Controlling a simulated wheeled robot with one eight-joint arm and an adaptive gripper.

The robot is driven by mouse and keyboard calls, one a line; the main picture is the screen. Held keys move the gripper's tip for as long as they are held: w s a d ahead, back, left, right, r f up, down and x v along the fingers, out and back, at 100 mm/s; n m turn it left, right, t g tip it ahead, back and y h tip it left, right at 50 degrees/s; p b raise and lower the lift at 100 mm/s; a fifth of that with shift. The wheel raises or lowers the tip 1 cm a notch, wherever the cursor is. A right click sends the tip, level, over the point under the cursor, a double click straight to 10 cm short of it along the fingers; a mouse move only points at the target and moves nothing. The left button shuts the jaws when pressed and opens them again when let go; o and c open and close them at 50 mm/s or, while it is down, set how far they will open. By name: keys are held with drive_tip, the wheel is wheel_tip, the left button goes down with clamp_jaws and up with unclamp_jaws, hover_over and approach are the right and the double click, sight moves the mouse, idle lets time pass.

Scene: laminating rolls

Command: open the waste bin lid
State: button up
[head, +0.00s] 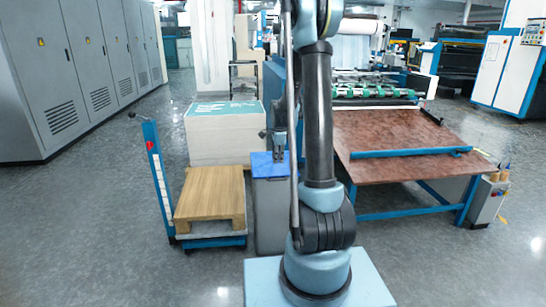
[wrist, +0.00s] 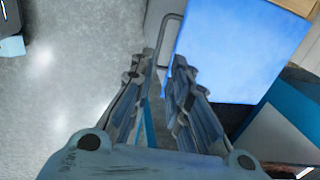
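The waste bin (head: 271,215) is a grey box standing left of my arm in the head view. Its blue lid (head: 264,168) lies flat on top and looks shut. The lid (wrist: 228,50) fills the upper right of the wrist view. A thin grey wire handle (wrist: 161,42) sticks out from the lid's left edge. My gripper (head: 280,163) points down over the lid in the head view. In the wrist view my gripper (wrist: 160,68) has its fingers apart, with the handle's bar reaching between the fingertips. I cannot tell whether they touch it. My arm hides the bin's right side.
A blue pallet truck (head: 160,185) with a wooden pallet (head: 210,195) stands left of the bin. A stack of white sheets (head: 225,135) is behind it. A brown-topped table (head: 400,140) with a blue frame stands right of my arm. The grey floor at far left is clear.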

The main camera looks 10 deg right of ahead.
drive_tip(key=s+d+r+n, duration=0.1)
drive_tip(key=s+r+n, duration=0.35)
drive_tip(key=s, duration=0.55)
drive_tip(key=s+r+n, duration=0.4)
drive_tip(key=s+r, duration=0.1)
drive_tip(key=s, duration=0.6)
drive_tip(key=s+f+n, duration=0.2)
drive_tip(key=s+n, duration=0.3)
drive_tip(key=s, duration=0.5)
drive_tip(key=s+f+n, duration=0.3)
drive_tip(key=s+n, duration=0.2)
drive_tip(key=s, duration=0.6)
drive_tip(key=w+r+n, duration=0.4)
drive_tip(key=w+r, duration=0.1)
drive_tip(key=w, duration=0.3)
drive_tip(key=n, duration=1.4)
hover_over(279, 176)
drive_tip(key=s, duration=0.7)
wheel_tip(279, 176, down, 6)
drive_tip(key=r, duration=0.1)
drive_tip(key=shift+m, duration=0.25)
drive_tip(key=w+f, duration=0.1)
drive_tip(key=f, duration=0.4)
drive_tip(key=w+f, duration=0.1)
drive_tip(key=f, duration=0.5)
drive_tip(key=w+f, duration=0.1)
drive_tip(key=f, duration=0.4)
drive_tip(key=shift+w+a+f, duration=0.25)
drive_tip(key=shift+a, duration=0.15)
